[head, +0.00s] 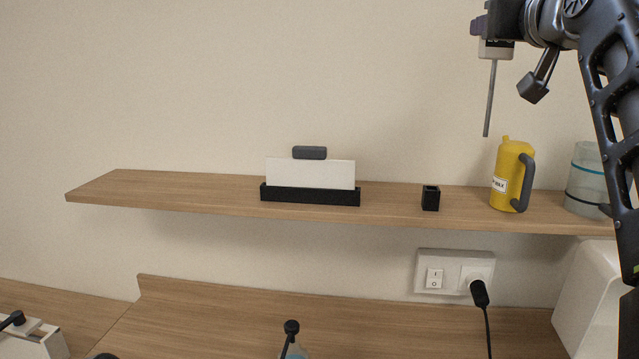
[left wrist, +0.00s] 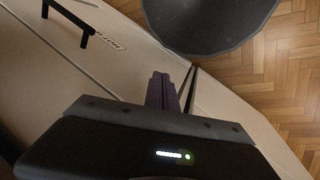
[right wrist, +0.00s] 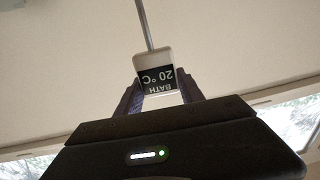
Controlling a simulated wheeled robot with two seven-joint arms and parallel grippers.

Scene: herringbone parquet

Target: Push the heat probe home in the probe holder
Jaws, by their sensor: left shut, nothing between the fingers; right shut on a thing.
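The heat probe (head: 490,95) is a thin grey rod under a pale head, hanging almost upright, tip down, in the upper right of the head view. My right gripper (head: 484,38) is shut on the probe's head. In the right wrist view the probe's head (right wrist: 156,72) sits between the fingers and has a label reading "BATH 20 °C". The probe holder (head: 431,198) looks to be the small black square block on the shelf; the probe tip is above and to the right of it, clear of it. My left gripper (left wrist: 162,92) is shut and empty, seen only in the left wrist view.
The wooden shelf (head: 220,196) also bears a white card in a black stand (head: 310,196), a yellow jug (head: 509,177) and a clear container (head: 586,180). A socket and switch plate (head: 452,272) with a plugged-in black cable is below. Shelf left is free.

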